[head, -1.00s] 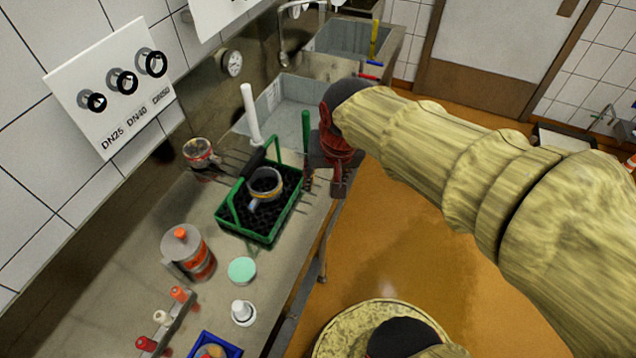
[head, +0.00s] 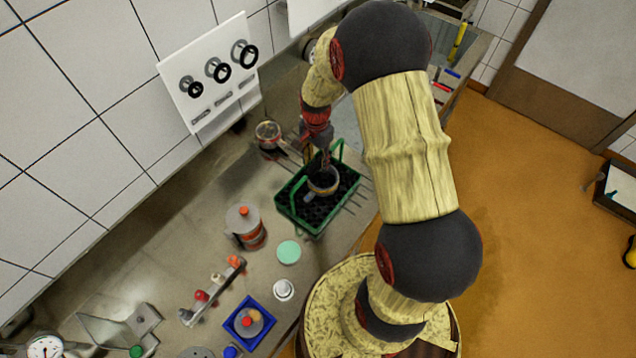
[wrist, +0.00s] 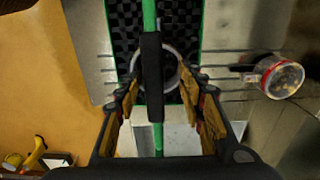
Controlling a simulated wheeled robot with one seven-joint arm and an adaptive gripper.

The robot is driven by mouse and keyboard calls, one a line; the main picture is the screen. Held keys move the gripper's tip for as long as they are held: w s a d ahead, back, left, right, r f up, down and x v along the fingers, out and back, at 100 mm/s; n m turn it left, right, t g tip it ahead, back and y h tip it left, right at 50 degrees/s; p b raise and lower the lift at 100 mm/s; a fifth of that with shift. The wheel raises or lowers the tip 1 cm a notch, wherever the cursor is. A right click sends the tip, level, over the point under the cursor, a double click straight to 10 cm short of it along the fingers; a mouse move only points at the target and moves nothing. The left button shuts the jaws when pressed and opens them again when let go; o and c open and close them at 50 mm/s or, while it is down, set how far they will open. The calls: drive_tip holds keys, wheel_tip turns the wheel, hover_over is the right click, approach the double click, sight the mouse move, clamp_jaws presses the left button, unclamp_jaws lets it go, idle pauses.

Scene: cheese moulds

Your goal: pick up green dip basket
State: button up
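The green dip basket (head: 293,212) stands on the steel counter. It has a black mesh floor, and a round metal cup (head: 323,184) sits inside it. In the wrist view, the basket's green handle with its black grip (wrist: 152,75) runs through the middle of the picture. My gripper (wrist: 158,88) is open above the basket, with one finger on each side of the handle and visible gaps on both sides. In the head view, my gripper (head: 322,158) is over the basket's far part, and my arm partly hides that area.
A glass jar (head: 268,134) stands behind the basket, also at right in the wrist view (wrist: 280,76). An orange-labelled canister (head: 246,228), mint disc (head: 288,252), white bottle (head: 284,290) and blue tray (head: 249,322) stand nearer. A tiled wall borders the counter's left.

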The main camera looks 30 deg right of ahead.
drive_tip(key=f, duration=0.2)
drive_tip(key=f+p, duration=0.1)
drive_tip(key=f, duration=0.1)
drive_tip(key=shift+s+d+f, duration=0.1)
drive_tip(key=shift+s+d, duration=0.05)
drive_tip(key=shift+s, duration=0.2)
drive_tip(key=shift+f, duration=0.35)
clamp_jaws()
drive_tip(key=shift+w, duration=0.1)
idle(0.5)
